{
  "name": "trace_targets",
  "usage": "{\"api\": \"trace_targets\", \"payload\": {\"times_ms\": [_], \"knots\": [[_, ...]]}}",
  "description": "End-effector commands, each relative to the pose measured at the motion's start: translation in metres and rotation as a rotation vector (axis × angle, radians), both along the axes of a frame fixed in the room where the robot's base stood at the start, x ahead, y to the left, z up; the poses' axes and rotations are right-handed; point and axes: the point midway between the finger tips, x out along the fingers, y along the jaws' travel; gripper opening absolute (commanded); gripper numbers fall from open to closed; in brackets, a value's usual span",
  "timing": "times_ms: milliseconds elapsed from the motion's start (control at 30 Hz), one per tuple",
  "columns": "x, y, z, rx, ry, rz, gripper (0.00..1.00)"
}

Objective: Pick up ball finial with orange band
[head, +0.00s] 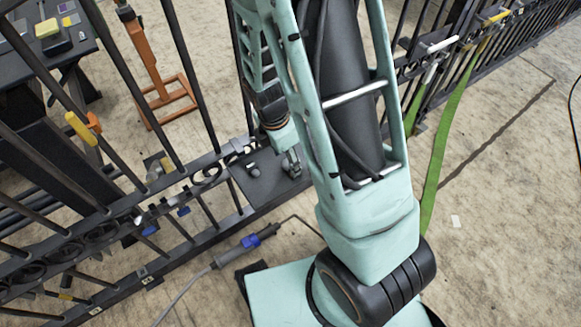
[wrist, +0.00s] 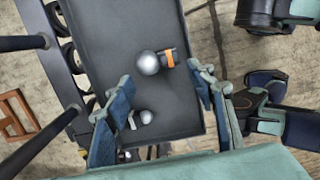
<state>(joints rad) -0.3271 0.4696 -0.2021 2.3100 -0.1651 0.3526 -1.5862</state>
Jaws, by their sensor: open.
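The ball finial with orange band (wrist: 149,63) lies on a dark plate (wrist: 125,25) in the wrist view: a silver ball with a dark base at its right, circled by an orange band. My gripper (wrist: 160,76) is open over the plate, with one blue-padded finger on each side. The finial shows between and just beyond the fingertips, apart from both. A second, smaller silver ball finial (wrist: 146,117) lies nearer, close to the left finger. In the head view my gripper (head: 291,160) is low over the plate (head: 262,188); the orange band cannot be made out there.
A black barred gate (head: 190,165) with scrollwork runs along the plate's side. An orange stand (head: 160,85) and a dark table (head: 80,50) are behind it. A green strap (head: 440,145) hangs at right. A cable with a blue connector (head: 250,241) lies on the floor.

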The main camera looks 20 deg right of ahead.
Motion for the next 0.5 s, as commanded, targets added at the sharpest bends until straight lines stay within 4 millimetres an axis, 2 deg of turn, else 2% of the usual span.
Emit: {"api": "trace_targets", "payload": {"times_ms": [333,500], "knots": [[0.006,-0.012,-0.044,-0.001,-0.001,-0.003,0.51],[0.007,-0.013,-0.052,0.0,-0.004,-0.004,0.51]]}}
